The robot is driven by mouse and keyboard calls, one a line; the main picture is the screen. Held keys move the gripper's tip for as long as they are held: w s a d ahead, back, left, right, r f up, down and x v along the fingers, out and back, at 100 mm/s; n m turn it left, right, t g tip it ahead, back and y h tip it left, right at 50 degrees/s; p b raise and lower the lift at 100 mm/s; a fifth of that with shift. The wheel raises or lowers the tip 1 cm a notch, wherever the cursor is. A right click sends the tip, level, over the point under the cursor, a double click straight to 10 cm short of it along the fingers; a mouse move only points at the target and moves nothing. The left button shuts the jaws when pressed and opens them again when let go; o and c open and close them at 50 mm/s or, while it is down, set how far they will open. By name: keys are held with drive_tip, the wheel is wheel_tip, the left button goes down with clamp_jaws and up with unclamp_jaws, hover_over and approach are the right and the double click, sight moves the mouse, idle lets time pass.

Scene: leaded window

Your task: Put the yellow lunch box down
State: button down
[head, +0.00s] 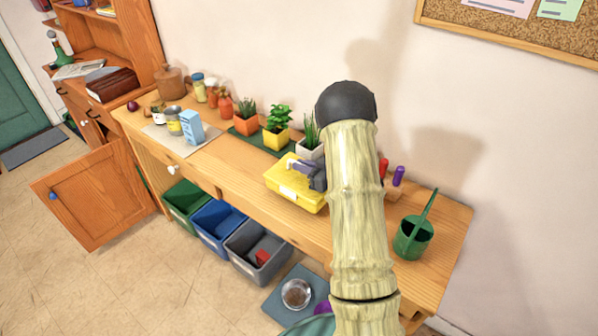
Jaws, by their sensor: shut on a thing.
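The yellow lunch box (292,184) is at the front part of the wooden counter (240,182), right of the middle. My gripper (308,173), grey and purplish, is shut on the lunch box at its upper right side. My arm comes up in front of the counter and hides part of what lies to the right of the box. The lunch box looks level. I cannot tell from this view whether its underside touches the counter or is slightly above it.
Potted plants (277,133) stand on a green mat behind the box. A green watering can (414,236) stands to the right. A blue carton (192,128), tins and jars are on the left. Bins (219,226) sit below, and a cabinet door (95,197) hangs open.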

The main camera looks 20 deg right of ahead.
drive_tip(key=shift+f, duration=1)
drive_tip(key=shift+f, duration=0.1)
drive_tip(key=c, duration=1.5)
unclamp_jaws()
drive_tip(key=shift+s+d, duration=0.1)
drive_tip(key=b+v, duration=0.1)
drive_tip(key=v, duration=0.6)
drive_tip(key=shift+s, duration=0.15)
